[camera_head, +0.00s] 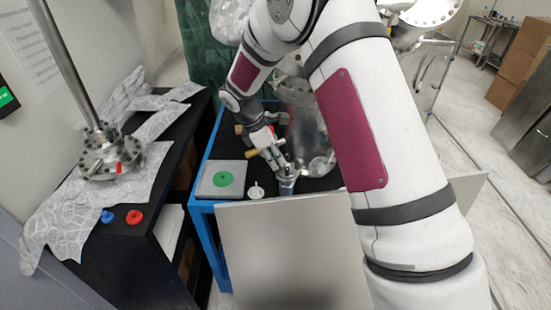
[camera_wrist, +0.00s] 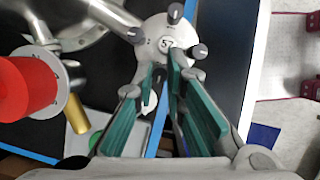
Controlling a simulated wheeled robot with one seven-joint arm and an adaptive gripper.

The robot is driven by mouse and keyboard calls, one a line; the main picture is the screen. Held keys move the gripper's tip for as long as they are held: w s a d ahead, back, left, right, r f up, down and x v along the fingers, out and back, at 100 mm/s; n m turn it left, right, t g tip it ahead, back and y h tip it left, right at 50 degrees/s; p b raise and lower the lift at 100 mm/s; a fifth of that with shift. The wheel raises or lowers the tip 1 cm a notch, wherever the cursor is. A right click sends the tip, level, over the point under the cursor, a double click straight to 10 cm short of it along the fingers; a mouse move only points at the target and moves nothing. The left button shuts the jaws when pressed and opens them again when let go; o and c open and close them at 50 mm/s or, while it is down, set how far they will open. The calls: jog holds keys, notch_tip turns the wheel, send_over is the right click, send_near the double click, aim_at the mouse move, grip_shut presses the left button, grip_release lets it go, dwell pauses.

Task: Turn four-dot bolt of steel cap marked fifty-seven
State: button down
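The steel cap (camera_wrist: 150,46) is a round metal disc at the top middle of the wrist view. Its label reads 5 and a partly covered digit that looks like 7. Dark-headed bolts stand around its rim: one at the top (camera_wrist: 175,12), one at the left (camera_wrist: 135,35), one at the right (camera_wrist: 200,51). Another dark bolt shows lower down between the fingers; its dots are not readable. My gripper (camera_wrist: 167,68) is open, its green-padded fingers reaching over the cap's lower edge. Contact cannot be told. In the head view my gripper (camera_head: 277,160) points down at the small metal cap fitting (camera_head: 288,184).
A red cylinder (camera_wrist: 28,88) and a brass-coloured piece (camera_wrist: 77,114) are close on the left in the wrist view. The blue-framed table (camera_head: 205,160) holds a plate with a green disc (camera_head: 223,179) and a small white cup-like part (camera_head: 256,191). A grey panel (camera_head: 290,250) stands in front.

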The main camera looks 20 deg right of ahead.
jog(key=shift+w+m+b, duration=0.1)
jog(key=shift+m+b, duration=0.2)
jog(key=m+b, duration=0.1)
jog(key=m+g+b, duration=0.1)
jog(key=m, duration=0.1)
jog(key=shift+w+f+m+y+b, duration=0.1)
jog(key=shift+w+m+y+b, duration=0.05)
jog(key=shift+m+y+b, duration=0.2)
jog(key=m+g+b, duration=0.1)
jog(key=m, duration=0.1)
jog(key=m+g+y+b, duration=0.1)
jog(key=m, duration=0.1)
jog(key=shift+m, duration=0.35)
jog(key=shift+m+b, duration=0.3)
jog(key=shift+b, duration=0.05)
jog(key=c, duration=1.9)
grip_release()
